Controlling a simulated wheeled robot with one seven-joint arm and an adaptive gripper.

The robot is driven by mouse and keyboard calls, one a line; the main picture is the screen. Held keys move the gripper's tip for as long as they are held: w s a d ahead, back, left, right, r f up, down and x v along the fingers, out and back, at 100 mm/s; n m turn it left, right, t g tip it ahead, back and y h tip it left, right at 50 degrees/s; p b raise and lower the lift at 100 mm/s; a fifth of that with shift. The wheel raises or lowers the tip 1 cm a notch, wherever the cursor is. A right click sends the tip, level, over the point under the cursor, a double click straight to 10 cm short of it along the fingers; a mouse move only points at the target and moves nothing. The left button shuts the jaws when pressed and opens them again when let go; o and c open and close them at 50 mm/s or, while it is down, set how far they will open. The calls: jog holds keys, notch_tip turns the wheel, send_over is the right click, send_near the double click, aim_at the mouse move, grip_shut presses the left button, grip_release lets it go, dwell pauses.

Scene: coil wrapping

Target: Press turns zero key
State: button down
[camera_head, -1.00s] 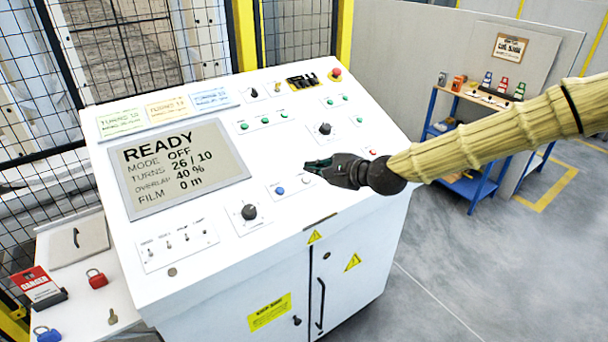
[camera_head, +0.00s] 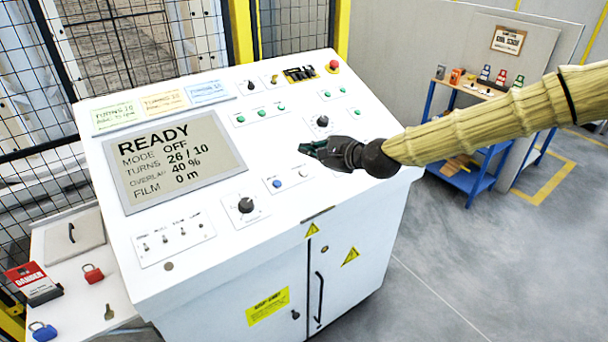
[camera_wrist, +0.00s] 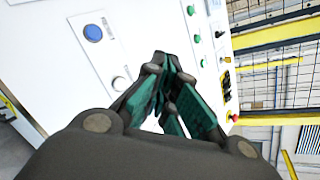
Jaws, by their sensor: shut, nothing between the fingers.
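A white control desk (camera_head: 215,240) stands in front of me, its screen (camera_head: 175,162) showing READY, mode off, turns 26 / 10, overlap 40 %, film 0 m. A small plate on it carries a blue button (camera_head: 277,183) and a white button (camera_head: 303,173); their labels are too small to read. They also show in the wrist view as the blue button (camera_wrist: 93,33) and white button (camera_wrist: 121,84). My gripper (camera_head: 308,150) is shut and empty, just beyond the white button in the head view; I cannot tell its height. Its fingers (camera_wrist: 170,78) point toward the desk.
A black knob (camera_head: 323,121), green buttons (camera_head: 261,112) and a red emergency stop (camera_head: 333,66) lie farther up the panel. Another knob (camera_head: 245,205) and toggle switches (camera_head: 174,238) are nearer me. A mesh fence stands behind, a blue cart (camera_head: 470,180) at right.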

jog(key=shift+w+a+f+b, duration=0.25)
jog(key=shift+w+f+b, duration=0.25)
jog(key=shift+f, duration=0.55)
jog(key=shift+w+a+f+b, duration=0.3)
jog(key=shift+f+b, duration=0.35)
jog(key=shift+f, duration=0.4)
jog(key=shift+w+a+f+b, duration=0.3)
jog(key=shift+f+b, duration=0.3)
jog(key=shift+f, duration=0.45)
jog(key=shift+w+f, duration=0.1)
jog(key=shift+w+f+b, duration=0.1)
jog(key=shift+f+b, duration=0.2)
jog(key=shift+b, duration=0.05)
jog(key=shift+w+a+f+b, duration=0.1)
jog(key=shift+a+f+b, duration=0.05)
jog(key=shift+f+b, duration=0.2)
jog(key=shift+r, duration=0.2)
jog(key=shift+s+d+r+p, duration=0.25)
jog(key=shift+r+p, duration=0.1)
jog(key=shift+r, duration=0.2)
jog(key=r, duration=0.1)
jog(key=s+r+p, duration=0.1)
jog(key=r, duration=0.1)
jog(key=d+r+p, duration=0.1)
jog(key=shift+s+r, duration=0.3)
jog(key=shift+s, duration=0.05)
dwell(0.3)
